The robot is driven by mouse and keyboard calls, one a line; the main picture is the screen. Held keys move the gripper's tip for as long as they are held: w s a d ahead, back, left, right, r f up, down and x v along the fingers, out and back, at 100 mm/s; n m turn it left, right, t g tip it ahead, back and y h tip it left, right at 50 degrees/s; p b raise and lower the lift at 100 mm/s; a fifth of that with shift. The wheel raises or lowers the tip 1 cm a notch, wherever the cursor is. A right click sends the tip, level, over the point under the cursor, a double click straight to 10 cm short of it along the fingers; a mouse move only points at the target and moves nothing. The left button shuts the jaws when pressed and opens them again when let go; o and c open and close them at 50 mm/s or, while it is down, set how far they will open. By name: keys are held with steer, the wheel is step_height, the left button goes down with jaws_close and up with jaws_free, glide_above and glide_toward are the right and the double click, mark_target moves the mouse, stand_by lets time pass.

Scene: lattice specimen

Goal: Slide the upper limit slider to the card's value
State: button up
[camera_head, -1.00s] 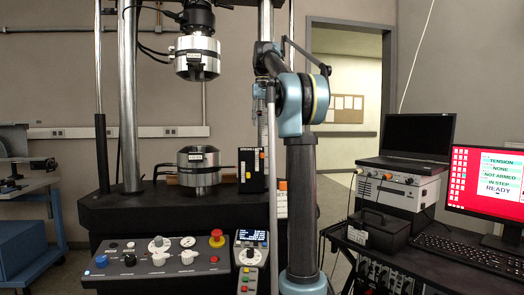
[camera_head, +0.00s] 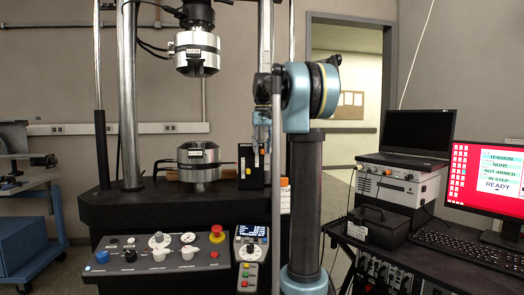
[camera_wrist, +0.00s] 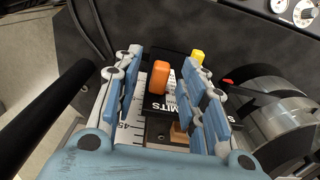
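In the wrist view my gripper (camera_wrist: 162,54) is open, with its two blue fingers apart. An orange block (camera_wrist: 160,77) shows between them, over a black plate lettered "LIMITS" (camera_wrist: 158,102). A white scale (camera_wrist: 131,122) with a "45" mark runs beside the plate. A second, orange-brown block (camera_wrist: 180,133) lies lower in the picture, partly hidden by the right finger. I cannot tell which block is the upper limit slider. In the head view my gripper (camera_head: 262,140) points down in front of the black upright box (camera_head: 249,165). I cannot identify a readable card.
The test machine's lower grip (camera_head: 198,165) stands left of my gripper, and its upper grip (camera_head: 197,52) hangs above. A control panel (camera_head: 160,258) and a keypad (camera_head: 251,245) lie in front. A monitor (camera_head: 488,180) reads "READY" at right. A yellow piece (camera_wrist: 197,57) is near the right finger.

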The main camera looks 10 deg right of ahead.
steer(key=shift+f, duration=0.1)
steer(key=shift+c, duration=0.5)
jaws_close()
steer(key=shift+f, duration=1.25)
steer(key=shift+o, duration=0.5)
jaws_free()
